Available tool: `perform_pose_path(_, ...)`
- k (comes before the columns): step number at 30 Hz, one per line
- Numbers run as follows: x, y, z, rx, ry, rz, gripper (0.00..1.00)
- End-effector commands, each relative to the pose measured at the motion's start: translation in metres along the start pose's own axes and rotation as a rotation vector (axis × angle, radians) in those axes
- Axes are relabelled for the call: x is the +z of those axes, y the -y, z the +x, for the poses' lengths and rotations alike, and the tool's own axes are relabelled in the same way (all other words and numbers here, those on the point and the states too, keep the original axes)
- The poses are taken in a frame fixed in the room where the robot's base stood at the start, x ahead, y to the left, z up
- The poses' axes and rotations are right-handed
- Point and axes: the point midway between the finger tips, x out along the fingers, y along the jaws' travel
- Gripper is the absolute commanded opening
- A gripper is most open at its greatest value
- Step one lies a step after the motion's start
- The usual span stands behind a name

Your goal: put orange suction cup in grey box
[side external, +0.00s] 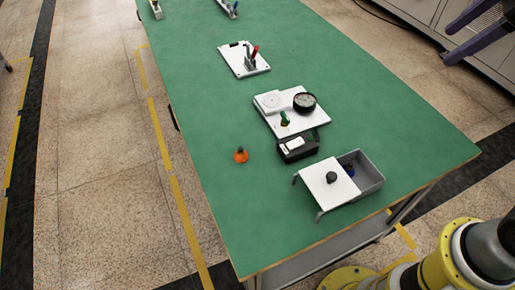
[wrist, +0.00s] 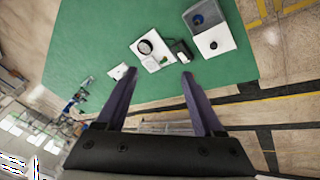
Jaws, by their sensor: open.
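The orange suction cup (side external: 241,156), with a dark top, stands on the green table left of the grey box in the side view. The grey box (side external: 372,184) stands near the table's near right end. Its white lid (side external: 318,187) with a black knob lies off to the left, leaving the right part open. A small dark blue thing (side external: 350,170) shows inside. The box also shows in the wrist view (wrist: 190,17). My gripper (wrist: 159,73) is open and empty, raised well away from the cup; its purple fingers show at the side view's top right.
A white board with a red-handled clamp (side external: 250,60) stands farther back. The green table (side external: 210,190) is clear around the cup.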

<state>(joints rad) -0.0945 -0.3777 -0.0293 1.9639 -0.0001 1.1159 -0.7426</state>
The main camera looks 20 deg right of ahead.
Motion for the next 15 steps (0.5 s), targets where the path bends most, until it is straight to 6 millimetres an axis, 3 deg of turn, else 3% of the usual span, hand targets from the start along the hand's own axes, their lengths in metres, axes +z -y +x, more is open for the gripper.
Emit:
perform_pose_path(1, -0.021, -0.009, 0.006, -0.021, 0.006, -0.071, 0.69)
perform_pose_path(7, -0.097, -0.032, 0.036, -0.096, 0.022, -0.347, 0.69)
perform_pose_path(11, -0.144, -0.034, 0.069, -0.151, 0.032, -0.505, 0.69)
perform_pose_path(15, -0.191, -0.024, 0.114, -0.212, 0.042, -0.658, 0.69)
